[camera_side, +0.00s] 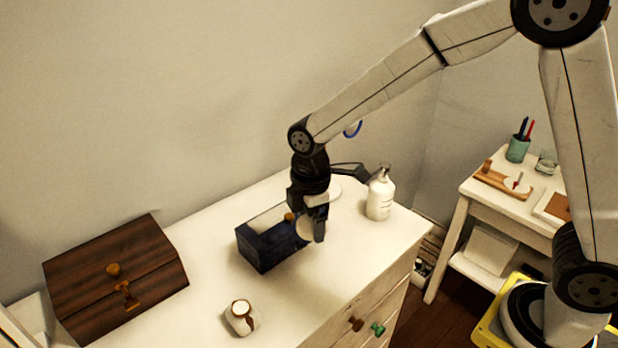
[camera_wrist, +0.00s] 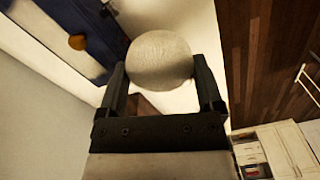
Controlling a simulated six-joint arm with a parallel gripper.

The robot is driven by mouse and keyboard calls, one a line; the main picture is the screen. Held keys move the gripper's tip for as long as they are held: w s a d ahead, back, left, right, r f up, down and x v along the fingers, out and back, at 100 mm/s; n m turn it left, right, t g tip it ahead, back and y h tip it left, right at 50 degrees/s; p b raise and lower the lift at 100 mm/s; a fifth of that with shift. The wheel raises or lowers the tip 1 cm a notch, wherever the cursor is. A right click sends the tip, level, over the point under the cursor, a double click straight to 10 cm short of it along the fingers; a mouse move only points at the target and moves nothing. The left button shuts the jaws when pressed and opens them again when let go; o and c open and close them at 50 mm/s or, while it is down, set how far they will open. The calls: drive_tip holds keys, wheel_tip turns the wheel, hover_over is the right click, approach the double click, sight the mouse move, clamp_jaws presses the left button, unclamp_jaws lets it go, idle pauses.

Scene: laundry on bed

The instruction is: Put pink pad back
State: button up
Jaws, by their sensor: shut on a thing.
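My gripper (camera_side: 316,218) is shut on a round, pale off-white pad (camera_side: 304,229); no clear pink shows in this light. In the wrist view my gripper (camera_wrist: 160,75) has one finger on either side of the pad (camera_wrist: 160,58). In the side view the pad is partly hidden by the fingers. It is at the right end of a dark blue box (camera_side: 262,251) with a pale top area, on the white dresser. I cannot tell whether the pad touches the box. The box (camera_wrist: 75,22) also shows at the upper left of the wrist view, with an orange knob.
A white pump bottle (camera_side: 380,197) stands right of my gripper. A wooden chest (camera_side: 105,285) is at the left, and a small white jar (camera_side: 241,316) at the front. The dresser top (camera_side: 200,290) is clear between them. A side table (camera_side: 484,203) stands beyond the right edge.

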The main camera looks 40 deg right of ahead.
drive_tip(key=s+d+f, duration=0.1)
drive_tip(key=s+d, duration=0.1)
drive_tip(key=s, duration=0.6)
drive_tip(key=s+d+f, duration=0.1)
drive_tip(key=s+d, duration=0.1)
drive_tip(key=s, duration=0.5)
drive_tip(key=shift+s+d+f, duration=0.2)
drive_tip(key=shift+s+f, duration=0.05)
drive_tip(key=shift+s, duration=0.15)
hover_over(322, 283)
drive_tip(key=s, duration=0.1)
wheel_tip(322, 283, down, 8)
drive_tip(key=shift+s+d+f, duration=0.15)
drive_tip(key=shift+f, duration=0.1)
drive_tip(key=shift+w+f, duration=0.35)
drive_tip(key=shift+f, duration=0.05)
drive_tip(key=shift+w+f, duration=0.25)
drive_tip(key=shift+f, duration=1.6)
drive_tip(key=shift+f, duration=0.1)
